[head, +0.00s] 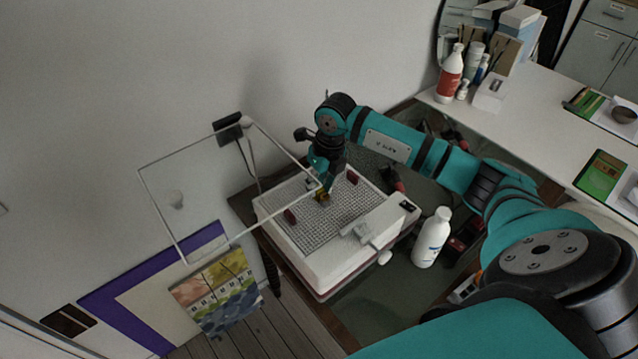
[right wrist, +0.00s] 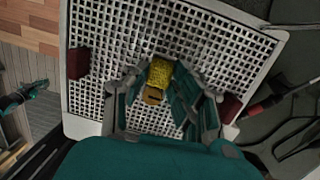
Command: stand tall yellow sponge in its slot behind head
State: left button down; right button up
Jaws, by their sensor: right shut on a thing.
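The yellow sponge (right wrist: 160,72) is a small speckled block over the middle of the grinder's white grid (right wrist: 105,45) in the right wrist view. My right gripper (right wrist: 157,88) is shut on it, with a finger on each side. A small brassy, rounded piece (right wrist: 152,95), perhaps the grinder's head, shows right against the sponge. In the head view the right gripper (head: 323,188) points down at the grid, and the sponge (head: 322,197) is a small yellow patch at its tips. The slot is hidden, and I cannot tell whether the sponge is in it. My left gripper is out of view.
Two dark red blocks (head: 290,216) (head: 352,177) lie on the grid, left and right of the gripper. A clear shield (head: 178,238) rises at the left. A white bottle (head: 432,238) stands right of the grinder. A white side table (head: 530,120) is at the right.

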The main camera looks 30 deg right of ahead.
jog(key=shift+f, duration=0.1)
jog(key=o, duration=1)
jog(key=shift+r+p, duration=2.15)
jog(key=shift+r, duration=1.4)
